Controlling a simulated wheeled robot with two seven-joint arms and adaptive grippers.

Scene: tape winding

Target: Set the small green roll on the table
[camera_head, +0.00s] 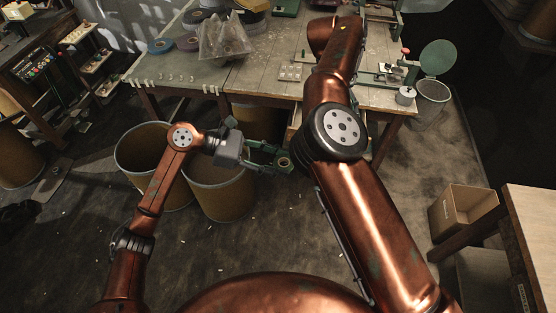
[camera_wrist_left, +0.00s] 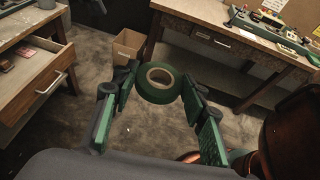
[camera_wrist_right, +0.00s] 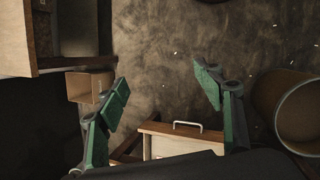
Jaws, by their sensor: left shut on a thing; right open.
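The small green roll (camera_wrist_left: 160,83) is a ring of green tape with a pale core. My left gripper (camera_wrist_left: 158,88) is shut on it, with a finger at each side. In the head view the roll (camera_head: 284,162) is small at the tips of my left gripper (camera_head: 278,160), in front of the table's near edge and over the floor. The table (camera_head: 262,76) is grey and worn, at the back. My right gripper (camera_wrist_right: 170,92) is open and empty in the right wrist view, above the floor and an open drawer. My right arm hides it in the head view.
Large drums (camera_head: 222,190) stand on the floor before the table. A clear plastic bag (camera_head: 224,40) and other tape rolls (camera_head: 160,46) lie at the table's left. A tool with a green disc (camera_head: 436,58) is at its right. A cardboard box (camera_head: 464,208) stands at right.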

